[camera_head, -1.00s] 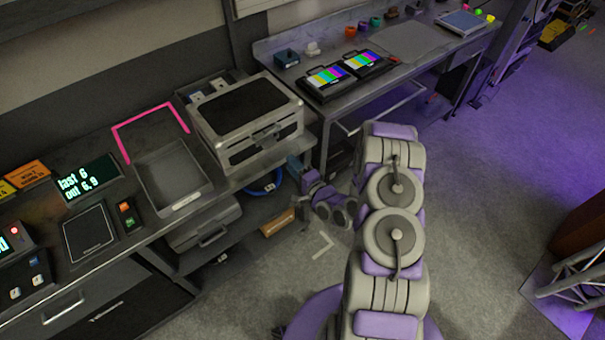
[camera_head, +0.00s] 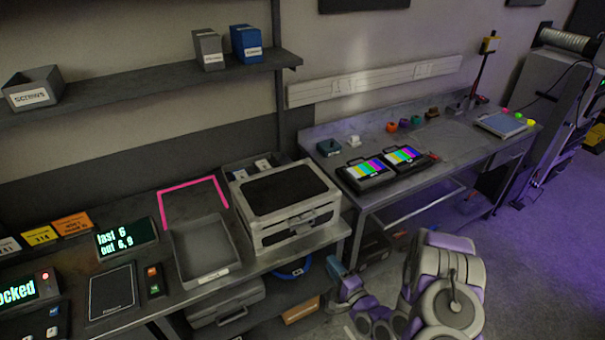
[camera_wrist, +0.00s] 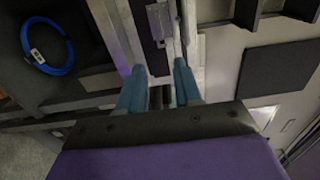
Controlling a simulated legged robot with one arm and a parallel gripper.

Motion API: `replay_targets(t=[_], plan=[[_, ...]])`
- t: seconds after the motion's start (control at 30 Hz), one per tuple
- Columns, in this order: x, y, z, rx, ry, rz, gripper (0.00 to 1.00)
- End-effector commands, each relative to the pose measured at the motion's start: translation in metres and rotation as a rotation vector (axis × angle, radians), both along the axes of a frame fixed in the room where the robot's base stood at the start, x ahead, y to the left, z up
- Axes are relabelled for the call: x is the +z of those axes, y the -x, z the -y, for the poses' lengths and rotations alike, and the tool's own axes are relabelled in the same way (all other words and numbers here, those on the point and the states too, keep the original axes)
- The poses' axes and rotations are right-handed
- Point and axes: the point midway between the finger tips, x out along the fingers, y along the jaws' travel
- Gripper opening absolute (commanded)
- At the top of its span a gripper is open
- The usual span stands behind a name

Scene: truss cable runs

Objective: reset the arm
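My arm (camera_head: 445,290) is folded low at the bottom of the head view, in front of the benches. My gripper (camera_head: 337,272) is at its left end, below the front right corner of the silver case (camera_head: 290,232). In the wrist view the two blue fingers of my gripper (camera_wrist: 159,66) stand apart with a gap between them. Nothing is visibly held between them. Grey bench or shelf parts show beyond the fingertips.
A blue cable coil (camera_wrist: 47,45) lies on a surface left of the fingers; it also shows on the lower shelf (camera_head: 293,268). A grey tray (camera_head: 203,250) sits on the left bench. Two colour-bar monitors (camera_head: 366,172) stand on the right bench. Open floor lies at right.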

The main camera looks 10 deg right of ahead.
Motion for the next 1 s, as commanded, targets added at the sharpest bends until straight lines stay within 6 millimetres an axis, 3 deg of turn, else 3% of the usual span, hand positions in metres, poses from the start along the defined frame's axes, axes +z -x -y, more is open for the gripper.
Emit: replay_targets(t=[0.23, 0.53, 0.77, 1.0], plan=[[0.000, -0.008, -0.001, 0.032, 0.114, -0.038, 0.34], [0.004, -0.027, 0.015, 0.132, 0.586, -0.228, 0.34], [0.029, -0.024, 0.039, 0.182, 0.905, -0.391, 0.34], [0.071, 0.001, 0.057, 0.236, 1.154, -0.574, 0.34]])
